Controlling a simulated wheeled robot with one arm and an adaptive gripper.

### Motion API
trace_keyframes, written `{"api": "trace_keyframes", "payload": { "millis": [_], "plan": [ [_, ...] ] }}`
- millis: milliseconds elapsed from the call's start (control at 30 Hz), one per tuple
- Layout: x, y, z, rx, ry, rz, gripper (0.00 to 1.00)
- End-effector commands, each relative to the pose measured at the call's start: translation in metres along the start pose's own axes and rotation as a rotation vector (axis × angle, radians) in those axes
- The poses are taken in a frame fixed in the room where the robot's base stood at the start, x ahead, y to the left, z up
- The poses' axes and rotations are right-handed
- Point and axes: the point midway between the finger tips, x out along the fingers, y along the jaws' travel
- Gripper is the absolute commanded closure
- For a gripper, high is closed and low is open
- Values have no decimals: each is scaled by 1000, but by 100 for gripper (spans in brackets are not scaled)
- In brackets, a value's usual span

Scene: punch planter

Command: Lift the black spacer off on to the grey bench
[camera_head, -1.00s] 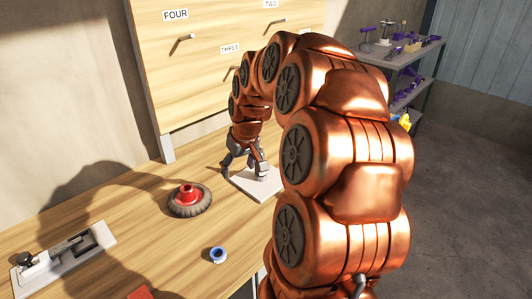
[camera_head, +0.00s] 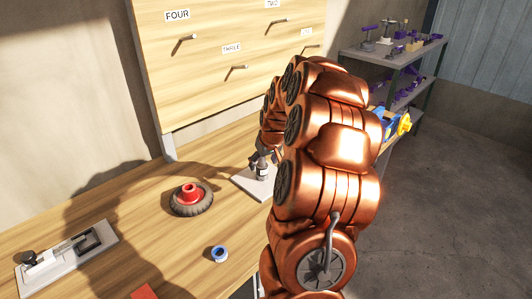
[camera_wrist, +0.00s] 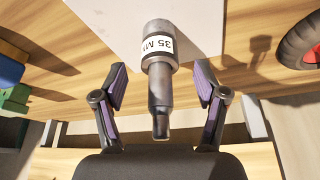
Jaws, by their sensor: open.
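I cannot pick out a black spacer or a grey bench for certain in either view. A grey metal punch (camera_wrist: 160,85) with a white label reading "35 M…" stands over a pale plate (camera_wrist: 110,20) in the wrist view. The punch also shows in the head view (camera_head: 263,170), on the plate (camera_head: 243,182) on the wooden worktop. My gripper (camera_wrist: 160,77) is open, with one purple-padded finger either side of the punch and gaps between. In the head view my arm mostly hides the gripper.
A red-hubbed black wheel (camera_head: 191,199) and a blue ring (camera_head: 219,254) lie on the worktop (camera_head: 140,215). A lever device (camera_head: 65,258) is at left. A pegged board (camera_head: 220,60) stands behind. Grey shelves (camera_head: 385,57) hold purple parts at right. Open worktop lies around the wheel.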

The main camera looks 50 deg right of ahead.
Motion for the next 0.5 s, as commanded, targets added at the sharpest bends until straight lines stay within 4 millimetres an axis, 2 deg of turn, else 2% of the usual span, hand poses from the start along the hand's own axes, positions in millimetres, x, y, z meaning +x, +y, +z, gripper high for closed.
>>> {"api": "trace_keyframes", "payload": {
  "millis": [200,467,500],
  "plan": [
    [16,0,-1,0,1,1,28],
    [18,0,-1,0,3,1,28],
    [18,0,-1,0,3,1,31]
  ]
}}
